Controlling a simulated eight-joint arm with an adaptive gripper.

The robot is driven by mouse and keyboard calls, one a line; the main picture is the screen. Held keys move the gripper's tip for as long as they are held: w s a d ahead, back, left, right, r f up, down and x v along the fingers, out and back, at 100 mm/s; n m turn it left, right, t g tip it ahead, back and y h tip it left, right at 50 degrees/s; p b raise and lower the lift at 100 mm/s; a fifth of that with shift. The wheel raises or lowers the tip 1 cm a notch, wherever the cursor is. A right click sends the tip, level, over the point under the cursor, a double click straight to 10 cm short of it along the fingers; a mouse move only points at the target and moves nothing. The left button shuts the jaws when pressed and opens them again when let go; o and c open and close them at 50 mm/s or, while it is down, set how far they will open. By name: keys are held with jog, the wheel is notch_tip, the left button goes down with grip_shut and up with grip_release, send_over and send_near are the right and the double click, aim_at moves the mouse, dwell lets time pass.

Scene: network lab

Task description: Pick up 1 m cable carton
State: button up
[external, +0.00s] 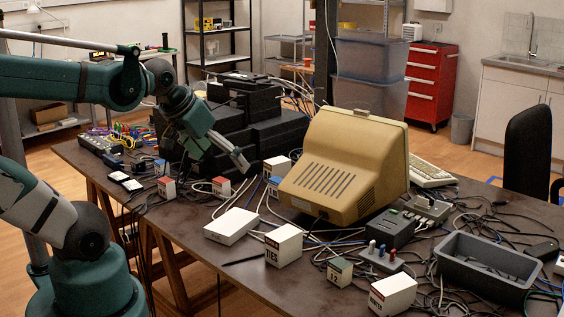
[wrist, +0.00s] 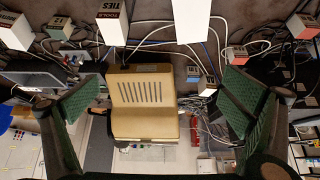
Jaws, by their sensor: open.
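Several small printed cartons lie among cables on the dark table, and I cannot read which one is marked 1 m.
A beige monitor (external: 335,165) stands mid-table, with black equipment (external: 275,133) behind my gripper. A white flat box (external: 231,226), a TIES carton (external: 283,245), a green-marked carton (external: 339,271) and a red-labelled carton (external: 393,295) stand nearer the front. A grey bin (external: 450,270) is right. Loose cables cover much table.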

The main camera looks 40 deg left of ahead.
jog(key=c, duration=1.9)
jog(key=shift+c, duration=0.2)
jog(key=shift+w, duration=0.1)
